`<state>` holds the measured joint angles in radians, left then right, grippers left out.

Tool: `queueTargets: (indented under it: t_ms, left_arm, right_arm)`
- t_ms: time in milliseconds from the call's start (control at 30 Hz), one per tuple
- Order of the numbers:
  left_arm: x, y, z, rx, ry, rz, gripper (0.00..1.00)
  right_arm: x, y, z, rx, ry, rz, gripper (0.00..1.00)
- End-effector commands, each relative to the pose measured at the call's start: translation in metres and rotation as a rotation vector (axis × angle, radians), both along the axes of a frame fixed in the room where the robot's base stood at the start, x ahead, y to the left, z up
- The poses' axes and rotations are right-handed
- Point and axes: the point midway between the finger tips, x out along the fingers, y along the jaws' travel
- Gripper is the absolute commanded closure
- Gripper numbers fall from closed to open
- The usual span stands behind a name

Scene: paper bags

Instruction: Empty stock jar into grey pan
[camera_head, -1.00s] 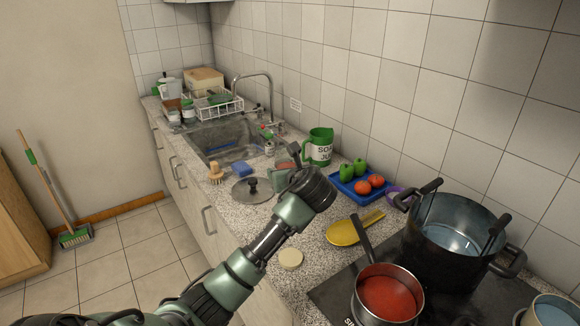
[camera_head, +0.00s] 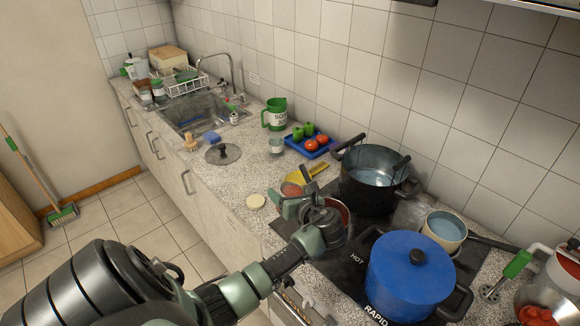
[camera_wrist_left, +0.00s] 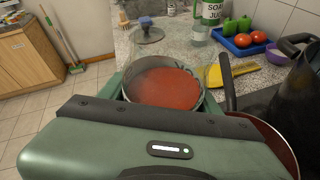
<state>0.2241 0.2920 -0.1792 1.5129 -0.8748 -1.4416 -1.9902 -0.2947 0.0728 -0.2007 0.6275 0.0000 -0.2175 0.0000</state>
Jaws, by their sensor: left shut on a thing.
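My left gripper (camera_head: 292,200) is shut on the stock jar (camera_head: 291,188), a clear round container with red-orange contents. In the left wrist view the jar (camera_wrist_left: 163,88) shows its open mouth and red contents close in front of my gripper; its lower part is hidden. The grey pan (camera_head: 340,208), a small saucepan with red inside, stands on the hob, partly covered by my gripper. In the left wrist view the pan (camera_wrist_left: 278,138) lies to the right of the jar, its dark handle (camera_wrist_left: 226,80) sticking up. My right gripper is out of view.
A black pot (camera_head: 372,190), a blue lidded pot (camera_head: 405,275) and a cream pan (camera_head: 446,228) crowd the hob. A yellow spoon rest (camera_head: 305,176), a pale round disc (camera_head: 255,201) and a blue tray (camera_head: 312,150) lie on the counter. The counter's left part has free room.

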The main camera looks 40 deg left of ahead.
Motion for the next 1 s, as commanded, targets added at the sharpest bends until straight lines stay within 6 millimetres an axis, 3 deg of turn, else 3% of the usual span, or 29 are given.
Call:
queueTargets:
  t_ms: [100, 200, 400, 633, 733, 1000]
  left_arm:
    - [0.000, 0.001, -0.004, 0.154, 0.243, 0.001, 1.00]
    - [0.001, 0.000, -0.019, 0.192, 0.300, 0.001, 1.00]
    - [0.002, -0.001, -0.031, 0.274, 0.432, 0.000, 1.00]
    - [0.007, -0.004, -0.031, 0.390, 0.616, 0.002, 1.00]
    - [0.007, -0.004, -0.022, 0.397, 0.635, 0.001, 1.00]
    - [0.007, -0.004, -0.020, 0.441, 0.703, 0.002, 1.00]
  right_arm:
    - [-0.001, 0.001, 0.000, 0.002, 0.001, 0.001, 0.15]
    - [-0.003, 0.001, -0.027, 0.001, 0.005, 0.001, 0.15]
    - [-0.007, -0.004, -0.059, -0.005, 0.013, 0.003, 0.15]
    - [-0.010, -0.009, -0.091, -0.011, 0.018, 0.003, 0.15]
    - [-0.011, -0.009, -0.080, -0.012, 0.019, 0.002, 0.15]
    - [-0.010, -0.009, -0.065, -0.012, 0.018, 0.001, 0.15]
